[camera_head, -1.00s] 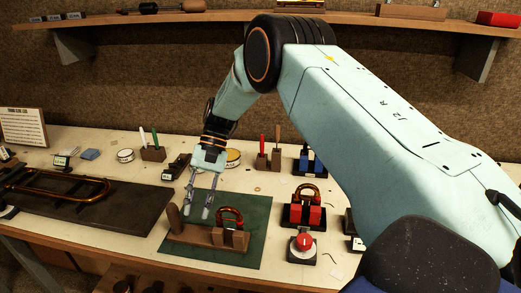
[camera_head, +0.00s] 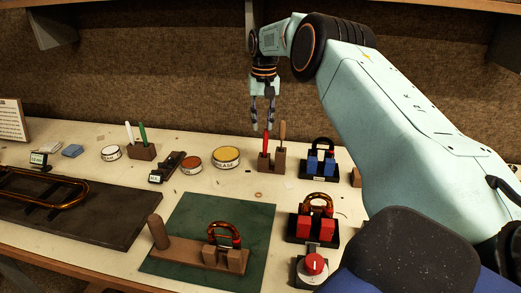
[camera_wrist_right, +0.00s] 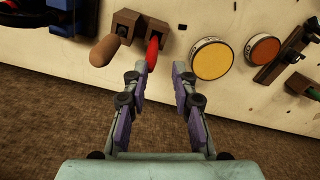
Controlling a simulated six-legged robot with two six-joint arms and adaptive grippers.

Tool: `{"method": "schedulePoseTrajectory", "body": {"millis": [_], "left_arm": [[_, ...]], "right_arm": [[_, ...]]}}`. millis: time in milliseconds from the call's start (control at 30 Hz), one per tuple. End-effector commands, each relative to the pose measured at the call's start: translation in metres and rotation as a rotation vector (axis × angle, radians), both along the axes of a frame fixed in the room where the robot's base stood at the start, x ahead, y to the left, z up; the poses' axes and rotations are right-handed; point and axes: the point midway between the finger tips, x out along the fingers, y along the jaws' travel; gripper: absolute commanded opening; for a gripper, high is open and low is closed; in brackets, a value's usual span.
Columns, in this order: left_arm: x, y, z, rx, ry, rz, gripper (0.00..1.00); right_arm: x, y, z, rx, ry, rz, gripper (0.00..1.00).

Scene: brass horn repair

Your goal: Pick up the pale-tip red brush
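A red-handled brush (camera_head: 265,142) stands upright in a brown wooden block holder (camera_head: 271,164); its lower end is hidden, so I cannot see a pale tip. A tan-handled brush (camera_head: 282,134) stands to its right. My right gripper (camera_head: 262,127) is open and empty, pointing down just above the red handle. In the right wrist view, the red brush (camera_wrist_right: 152,52) shows just beyond the open fingertips (camera_wrist_right: 158,70), nearer the left finger. The tan brush (camera_wrist_right: 105,48) is left of the fingers. My left gripper is not in view.
Yellow-lidded (camera_head: 226,155) and red-lidded (camera_head: 192,163) tins stand left of the holder. A black stand with blue blocks (camera_head: 320,163) is at its right. Another holder (camera_head: 142,151) has white and green handles. A green mat (camera_head: 190,215) lies in front.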

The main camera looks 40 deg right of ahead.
Motion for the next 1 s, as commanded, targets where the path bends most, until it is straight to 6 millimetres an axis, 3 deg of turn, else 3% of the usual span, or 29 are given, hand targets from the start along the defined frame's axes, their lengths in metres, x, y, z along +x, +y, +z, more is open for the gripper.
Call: {"method": "schedulePoseTrajectory", "body": {"millis": [167, 700, 1000], "left_arm": [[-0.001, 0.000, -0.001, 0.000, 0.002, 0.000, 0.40], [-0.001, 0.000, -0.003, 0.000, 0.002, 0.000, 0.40], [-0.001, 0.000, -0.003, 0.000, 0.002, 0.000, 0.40]], "right_arm": [[-0.003, 0.000, -0.011, -0.002, -0.002, -0.002, 0.27], [-0.006, 0.002, -0.075, -0.002, -0.001, -0.002, 0.27], [-0.004, 0.001, -0.078, -0.002, -0.003, -0.001, 0.25]]}}
